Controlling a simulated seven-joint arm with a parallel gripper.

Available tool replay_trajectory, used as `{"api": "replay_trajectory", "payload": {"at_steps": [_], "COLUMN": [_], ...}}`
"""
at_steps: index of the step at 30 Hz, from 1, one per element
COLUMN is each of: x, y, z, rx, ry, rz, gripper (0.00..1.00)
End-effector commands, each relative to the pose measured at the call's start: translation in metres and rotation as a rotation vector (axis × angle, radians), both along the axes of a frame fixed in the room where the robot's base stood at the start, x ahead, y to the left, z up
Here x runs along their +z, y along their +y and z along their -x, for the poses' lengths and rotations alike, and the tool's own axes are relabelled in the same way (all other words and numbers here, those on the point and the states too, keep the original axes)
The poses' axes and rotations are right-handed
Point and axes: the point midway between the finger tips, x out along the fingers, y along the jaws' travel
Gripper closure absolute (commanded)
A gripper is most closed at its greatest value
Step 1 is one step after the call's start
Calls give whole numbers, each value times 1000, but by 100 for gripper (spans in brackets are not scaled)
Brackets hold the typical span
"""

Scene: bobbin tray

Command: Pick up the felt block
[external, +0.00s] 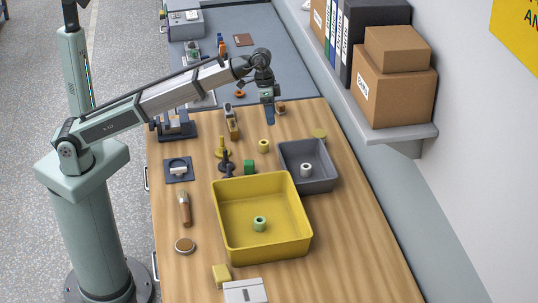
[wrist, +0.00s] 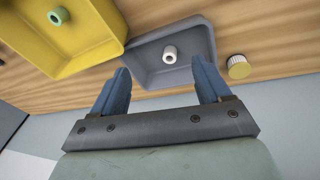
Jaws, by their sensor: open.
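Two small blocks could be the felt block, and I cannot tell which is felt. A green block (external: 249,167) sits on the wooden table left of the grey tray, just behind the yellow tray. A pale yellow block (external: 222,275) lies in front of the yellow tray, beside a white box. My gripper (external: 269,119) is raised over the far part of the table, away from both blocks. In the wrist view its blue fingers (wrist: 160,74) are spread with nothing between them. Neither block shows in the wrist view.
The yellow tray (external: 222,232) holds a green bobbin (external: 260,223). The grey tray (external: 322,186) holds a white bobbin (external: 305,170). A yellow ring (external: 264,146), dark-based yellow stand (external: 222,150) and wooden-handled tool (external: 185,208) stand around. Shelf boxes (external: 393,88) are at right.

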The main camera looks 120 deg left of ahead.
Motion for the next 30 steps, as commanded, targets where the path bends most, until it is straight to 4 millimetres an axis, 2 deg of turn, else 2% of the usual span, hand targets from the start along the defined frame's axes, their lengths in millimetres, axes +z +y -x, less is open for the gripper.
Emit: {"api": "replay_trajectory", "payload": {"at_steps": [1, 6, 12, 15, 18, 21, 25, 30], "x": [-3, -23, -49, -61, -71, -78, -82, -93], "y": [32, 123, 226, 269, 300, 321, 333, 334], "z": [6, 37, 88, 116, 139, 156, 167, 169], "rx": [41, 162, 302, 363, 408, 439, 458, 461], "ry": [17, 78, 153, 187, 213, 231, 241, 244], "rz": [-3, -9, -13, -12, -9, -8, -6, -6], "gripper": [23, 23, 23, 23, 23, 23, 23, 23]}}
